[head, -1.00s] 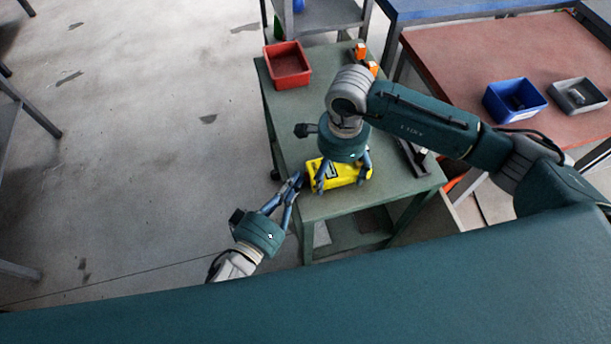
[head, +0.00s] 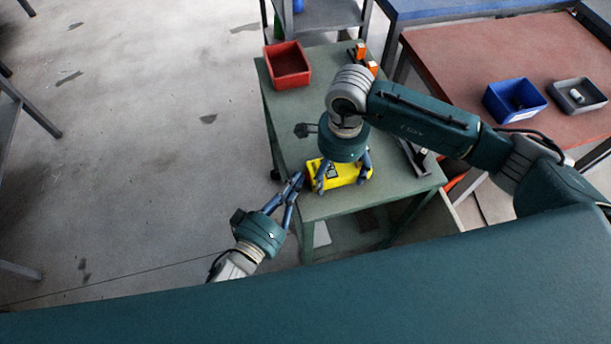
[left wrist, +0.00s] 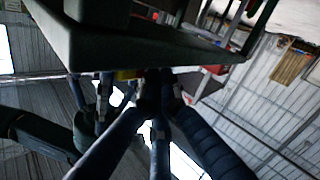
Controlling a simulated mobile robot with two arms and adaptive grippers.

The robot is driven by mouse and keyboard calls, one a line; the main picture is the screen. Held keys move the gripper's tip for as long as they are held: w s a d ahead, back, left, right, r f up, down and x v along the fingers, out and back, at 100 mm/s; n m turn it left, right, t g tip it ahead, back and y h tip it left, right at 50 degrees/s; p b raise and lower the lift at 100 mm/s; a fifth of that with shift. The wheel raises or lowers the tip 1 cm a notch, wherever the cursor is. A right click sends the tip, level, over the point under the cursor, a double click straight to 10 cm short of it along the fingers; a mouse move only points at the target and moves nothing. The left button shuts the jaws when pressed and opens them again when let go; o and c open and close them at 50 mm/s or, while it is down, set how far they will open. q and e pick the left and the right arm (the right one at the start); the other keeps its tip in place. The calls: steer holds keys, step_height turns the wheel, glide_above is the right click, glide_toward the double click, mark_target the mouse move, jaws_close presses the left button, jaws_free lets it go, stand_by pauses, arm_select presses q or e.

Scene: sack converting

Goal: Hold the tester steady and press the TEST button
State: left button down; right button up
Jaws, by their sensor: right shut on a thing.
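The yellow tester (head: 346,175) lies on the green cart near its front edge. My right gripper (head: 342,181) comes down from above and is shut on the tester, one finger near each end. My left gripper (head: 298,181) has its fingers drawn together, with the tips just left of the tester's left end. I cannot tell whether they touch it. In the left wrist view, the left fingers (left wrist: 158,82) converge close to the cart's edge, and a sliver of the yellow tester (left wrist: 128,74) shows behind them. The TEST button cannot be made out.
The green cart (head: 400,190) holds a red bin (head: 288,66) at the back left, orange items (head: 361,50) at the back and a dark tool (head: 414,157) on the right. A reddish table (head: 460,70) with a blue bin (head: 514,100) and a grey tray (head: 577,96) stands right. Floor left is clear.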

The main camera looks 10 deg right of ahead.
mark_target(336, 172)
arm_select(q)
steer(key=shift+s+a, duration=0.1)
steer(key=shift+a, duration=0.55)
arm_select(e)
steer(key=shift+a, duration=0.1)
arm_select(q)
steer(key=shift+s+a, duration=0.2)
steer(key=shift+a, duration=2.3)
arm_select(e)
steer(key=o, duration=1.5)
step_height(336, 172, up, 12)
